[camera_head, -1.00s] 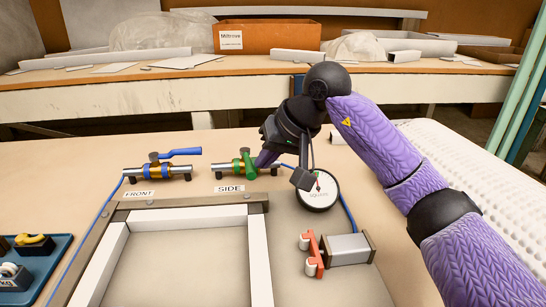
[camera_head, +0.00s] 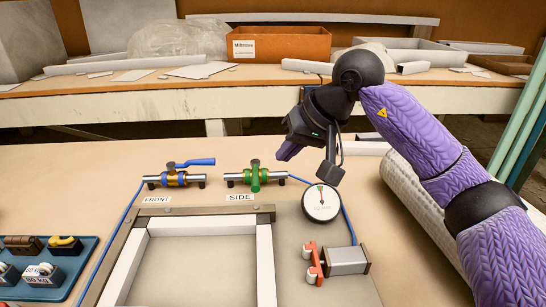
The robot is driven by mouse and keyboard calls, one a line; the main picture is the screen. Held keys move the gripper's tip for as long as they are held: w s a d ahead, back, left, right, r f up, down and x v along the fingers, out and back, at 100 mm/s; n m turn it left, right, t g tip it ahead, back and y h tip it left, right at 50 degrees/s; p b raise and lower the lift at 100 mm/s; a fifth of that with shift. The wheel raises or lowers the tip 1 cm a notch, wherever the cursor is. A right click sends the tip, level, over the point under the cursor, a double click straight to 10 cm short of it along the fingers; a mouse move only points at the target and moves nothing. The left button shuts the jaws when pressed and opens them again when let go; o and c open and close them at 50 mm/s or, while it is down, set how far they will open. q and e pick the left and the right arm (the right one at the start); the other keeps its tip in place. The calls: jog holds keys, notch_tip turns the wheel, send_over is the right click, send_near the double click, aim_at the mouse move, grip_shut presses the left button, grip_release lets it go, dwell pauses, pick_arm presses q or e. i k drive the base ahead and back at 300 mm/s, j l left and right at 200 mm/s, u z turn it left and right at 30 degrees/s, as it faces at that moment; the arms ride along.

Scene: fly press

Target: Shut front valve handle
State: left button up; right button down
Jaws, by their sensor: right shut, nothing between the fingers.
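The front valve (camera_head: 172,180) is a brass and blue valve on a short metal pipe behind the FRONT label (camera_head: 156,199). Its blue handle (camera_head: 197,162) points right, roughly along the pipe. The side valve (camera_head: 254,163) sits to its right, behind the SIDE label (camera_head: 240,197). Its green handle (camera_head: 255,180) lies across its pipe, towards me. My right gripper (camera_head: 287,151) is shut and empty, up and to the right of the side valve and apart from it. It is well to the right of the blue handle. My left gripper is out of view.
A round gauge (camera_head: 321,203) stands below my right gripper. A white frame (camera_head: 200,222) lies in front of the valves. A metal block with a red clamp (camera_head: 314,263) is at the right, a blue tray (camera_head: 50,264) at the left. The table left of the front valve is clear.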

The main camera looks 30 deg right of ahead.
aim_at(172, 166)
jog(key=k+j, duration=1.1)
jog(key=k, duration=0.2)
